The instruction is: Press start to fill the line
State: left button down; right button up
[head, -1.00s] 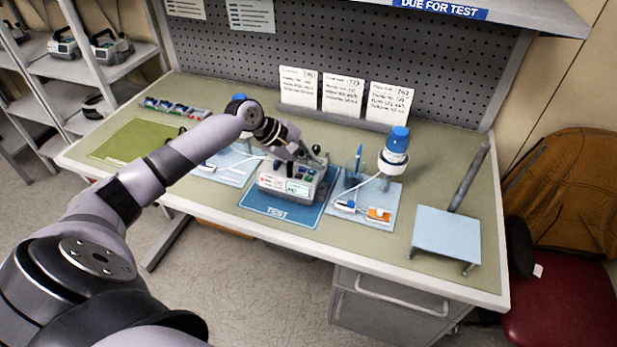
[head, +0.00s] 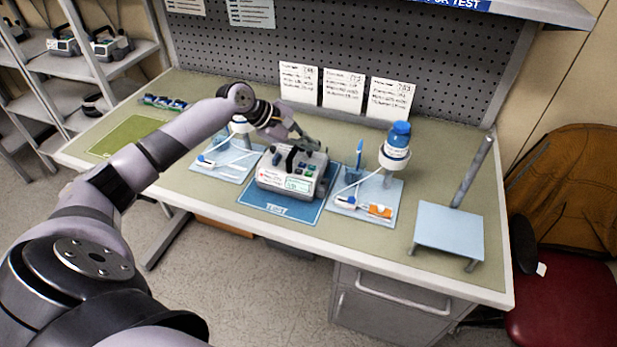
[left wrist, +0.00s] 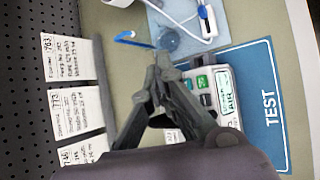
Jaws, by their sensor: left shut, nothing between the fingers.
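The infusion pump (head: 290,180) is a pale grey box with a lit screen, on the blue TEST mat (head: 272,203) at the middle of the bench. In the left wrist view the pump (left wrist: 224,92) shows a screen that seems to read AIR, and a green button (left wrist: 203,82) beside it. My left gripper (head: 312,146) is shut and empty over the pump's back edge. In the left wrist view its fingertips (left wrist: 168,65) show beside the pump's button side; contact cannot be told. The gripper hides part of the pump there. My right gripper is not in view.
Light blue mats with a bottle and line lie on both sides; the right bottle (head: 397,146) stands upright on a stand. Note cards (head: 343,92) stand at the back. A stand with a flat plate (head: 449,229) is at the right.

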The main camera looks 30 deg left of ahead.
pick_arm(q)
jog(key=b, duration=0.6)
send_over(309, 175)
notch_tip(309, 175, down, 5)
jog(key=shift+s+f, duration=0.1)
jog(key=shift+f, duration=1.05)
jog(key=shift+f+p, duration=0.35)
jog(key=shift+p, duration=0.2)
jog(key=shift+f, duration=0.1)
